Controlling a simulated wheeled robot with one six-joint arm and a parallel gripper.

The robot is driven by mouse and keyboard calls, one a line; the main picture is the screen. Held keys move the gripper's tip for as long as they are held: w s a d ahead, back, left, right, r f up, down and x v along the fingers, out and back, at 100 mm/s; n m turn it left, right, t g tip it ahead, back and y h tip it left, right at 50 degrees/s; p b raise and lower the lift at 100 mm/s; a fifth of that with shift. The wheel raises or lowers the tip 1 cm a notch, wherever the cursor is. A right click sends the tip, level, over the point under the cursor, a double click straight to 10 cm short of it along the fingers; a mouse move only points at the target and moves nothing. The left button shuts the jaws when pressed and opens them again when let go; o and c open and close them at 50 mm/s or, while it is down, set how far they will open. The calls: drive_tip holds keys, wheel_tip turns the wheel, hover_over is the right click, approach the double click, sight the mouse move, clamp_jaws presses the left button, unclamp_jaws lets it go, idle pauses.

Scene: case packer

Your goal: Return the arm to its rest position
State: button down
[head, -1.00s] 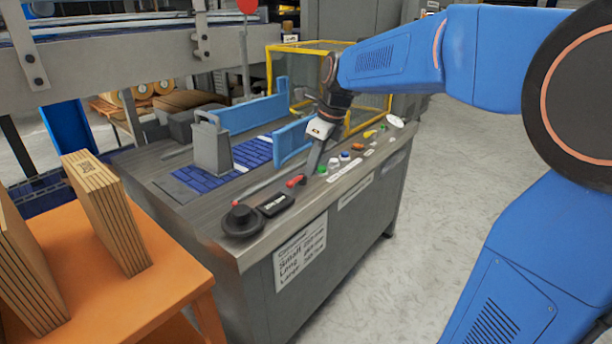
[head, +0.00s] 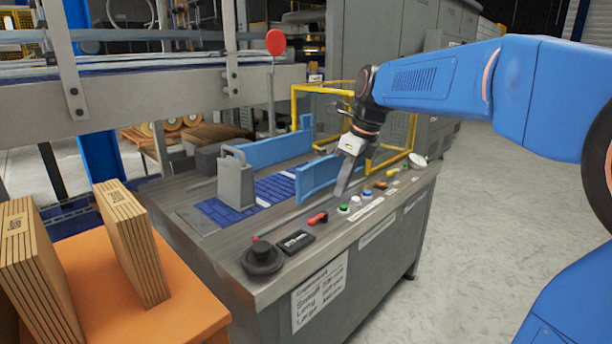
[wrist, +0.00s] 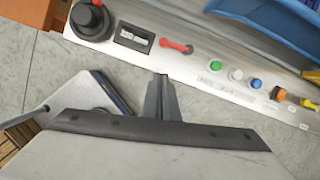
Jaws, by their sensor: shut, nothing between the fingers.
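My gripper (head: 343,181) is at the end of my blue arm and points down over the front part of the grey control bench (head: 235,270) in the head view. Its fingers are shut with nothing between them. In the wrist view my gripper (wrist: 161,84) shows as a narrow grey shape, with the panel edge and floor beyond it. The fingers appear near the green button (head: 343,209) and the red switch (head: 317,218). I cannot tell their exact height above the panel.
The panel has a black knob (head: 262,258), a small display (head: 296,241) and several coloured buttons. Blue guide rails (head: 318,178) and a grey block (head: 236,184) stand behind. A yellow frame (head: 412,133) is at the far end. An orange table (head: 185,290) with cartons (head: 132,243) is left. Floor is clear at right.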

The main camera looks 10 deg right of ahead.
drive_tip(key=s+d+f+n, duration=0.1)
drive_tip(key=s+f+n, duration=0.4)
drive_tip(key=s+n, duration=0.4)
drive_tip(key=s+d+f+n+t+h, duration=0.1)
drive_tip(key=s+d+f+n, duration=0.1)
drive_tip(key=s+f+n, duration=0.3)
drive_tip(key=s+d+f+n+t+h, duration=0.1)
drive_tip(key=s+f+n, duration=0.4)
drive_tip(key=s+n, duration=0.7)
drive_tip(key=shift+s+d+n, duration=0.3)
drive_tip(key=shift+s+d, duration=0.2)
drive_tip(key=shift+s, duration=0.75)
drive_tip(key=shift+f, duration=0.1)
